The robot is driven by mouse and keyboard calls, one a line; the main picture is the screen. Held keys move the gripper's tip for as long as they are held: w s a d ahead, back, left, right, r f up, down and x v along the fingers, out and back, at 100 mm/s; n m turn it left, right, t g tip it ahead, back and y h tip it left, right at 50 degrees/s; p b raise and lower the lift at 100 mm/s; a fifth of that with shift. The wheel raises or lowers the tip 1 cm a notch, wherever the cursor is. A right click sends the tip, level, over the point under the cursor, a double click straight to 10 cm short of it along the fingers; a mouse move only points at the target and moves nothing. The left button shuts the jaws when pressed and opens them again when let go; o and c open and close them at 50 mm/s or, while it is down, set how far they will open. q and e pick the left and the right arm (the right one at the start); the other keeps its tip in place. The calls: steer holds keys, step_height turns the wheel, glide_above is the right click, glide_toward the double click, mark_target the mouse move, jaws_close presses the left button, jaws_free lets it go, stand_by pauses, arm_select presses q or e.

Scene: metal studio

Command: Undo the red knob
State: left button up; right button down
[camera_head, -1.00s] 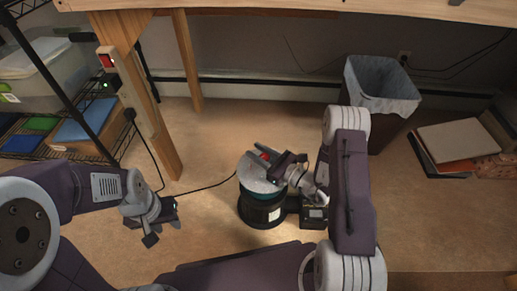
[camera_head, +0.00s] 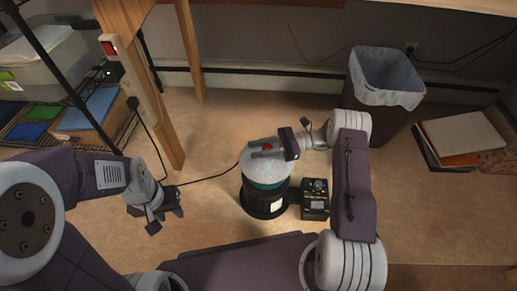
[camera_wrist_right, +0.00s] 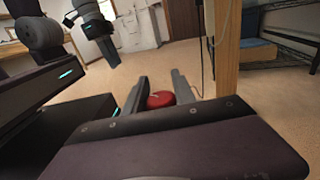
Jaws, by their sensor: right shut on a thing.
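The red knob (camera_head: 267,147) sits on top of a round machine (camera_head: 266,183) with a pale domed lid, a teal band and a black base on the floor. My right gripper (camera_head: 264,150) reaches in from the right and is shut on the knob, with a finger on each side. In the right wrist view the red knob (camera_wrist_right: 161,99) shows between the two grey fingers, its lower part hidden by the gripper body. My left gripper (camera_head: 167,217) hangs to the left of the machine, empty, with its fingers apart.
A black box with a dial (camera_head: 315,199) adjoins the machine on the right. A lined trash bin (camera_head: 383,85) stands behind at right, and books (camera_head: 460,140) lie at far right. A table leg (camera_head: 153,110) and wire shelf (camera_head: 115,140) are at left.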

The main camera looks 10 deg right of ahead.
steer(key=shift+s+f+n+g+b, duration=0.15)
steer(key=shift+n+g+b, duration=0.3)
steer(key=shift+g, duration=0.3)
steer(key=shift+s+r+n+g+b, duration=0.15)
steer(key=shift+n+g+b, duration=0.15)
steer(key=shift+n+g, duration=0.35)
steer(key=shift+g, duration=0.4)
steer(key=c, duration=1)
jaws_free()
